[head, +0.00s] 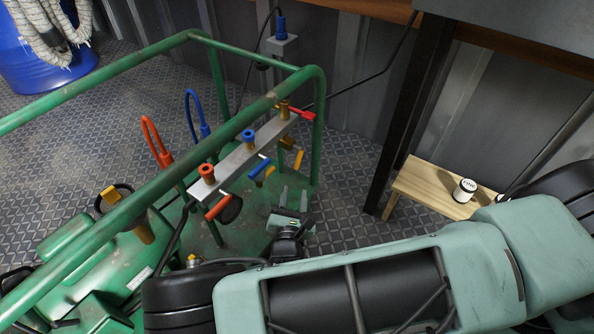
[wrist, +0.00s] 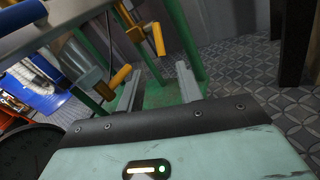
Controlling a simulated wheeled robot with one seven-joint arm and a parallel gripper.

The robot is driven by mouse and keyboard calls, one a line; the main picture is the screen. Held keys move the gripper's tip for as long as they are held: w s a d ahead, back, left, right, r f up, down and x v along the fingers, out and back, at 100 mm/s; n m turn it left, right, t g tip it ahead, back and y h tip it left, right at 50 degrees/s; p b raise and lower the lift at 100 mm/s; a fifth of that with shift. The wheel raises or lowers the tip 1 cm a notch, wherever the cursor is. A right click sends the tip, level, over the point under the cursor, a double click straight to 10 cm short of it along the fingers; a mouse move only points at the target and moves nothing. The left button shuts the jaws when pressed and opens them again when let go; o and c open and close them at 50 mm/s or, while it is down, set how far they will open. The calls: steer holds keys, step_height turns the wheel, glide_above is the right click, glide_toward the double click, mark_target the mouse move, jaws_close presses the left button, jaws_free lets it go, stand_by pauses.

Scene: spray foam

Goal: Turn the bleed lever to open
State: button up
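A grey manifold bar (head: 238,163) on a green frame carries red, blue and brass fittings on top. Below it are an orange lever (head: 217,208), a blue lever (head: 259,168) and two yellow handles, one nearer (head: 270,172) and one farther (head: 298,160). No label shows which is the bleed lever. The wrist view shows one yellow handle (wrist: 120,76) by the left finger and another (wrist: 158,39) ahead, between the finger lines. My gripper (head: 293,199) is below the bar's far end; its fingers (wrist: 158,84) are apart with nothing between them.
The green tube frame (head: 317,130) rises beside the bar, with a post near my gripper. A red handle (head: 302,113) sticks out at the bar's far end. A wooden stool (head: 430,186) holds a white can (head: 465,190).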

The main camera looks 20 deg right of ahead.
mark_target(297, 165)
steer(key=b+x, duration=0.3)
steer(key=x, duration=0.6)
steer(key=shift+w+f+b, duration=0.15)
steer(key=shift+w+b, duration=0.05)
steer(key=shift+b, duration=0.15)
steer(key=shift+w+d+r, duration=0.2)
steer(key=shift+w+d, duration=0.1)
steer(key=shift+w, duration=0.3)
jaws_close()
